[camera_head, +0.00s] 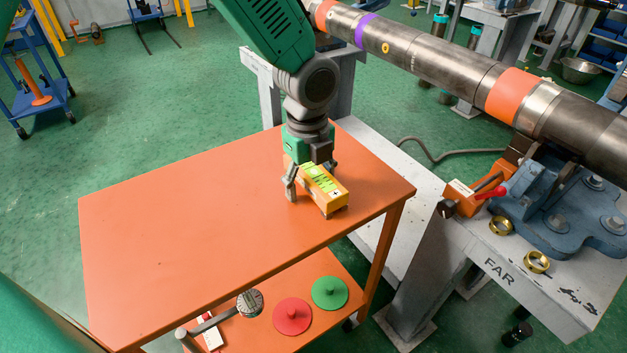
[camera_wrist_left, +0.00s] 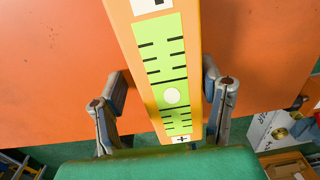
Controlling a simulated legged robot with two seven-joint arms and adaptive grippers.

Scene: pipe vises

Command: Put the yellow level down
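The yellow level (camera_head: 324,188) with a lime-green scale on top is at the right part of the orange table's top (camera_head: 200,240). It sits at the table surface or very slightly above it; I cannot tell which. My left gripper (camera_head: 309,180) points down over the level's far end, one finger on each side. In the left wrist view the level (camera_wrist_left: 158,60) runs between the two fingers (camera_wrist_left: 166,88), which appear to press its sides. My right gripper is not in view.
Left of the level the tabletop is clear. A lower shelf holds a red disc (camera_head: 292,316), a green disc (camera_head: 329,293) and a hammer-like tool (camera_head: 249,303). A large steel pipe (camera_head: 440,68) with orange bands rests on a blue vise (camera_head: 570,212) at right.

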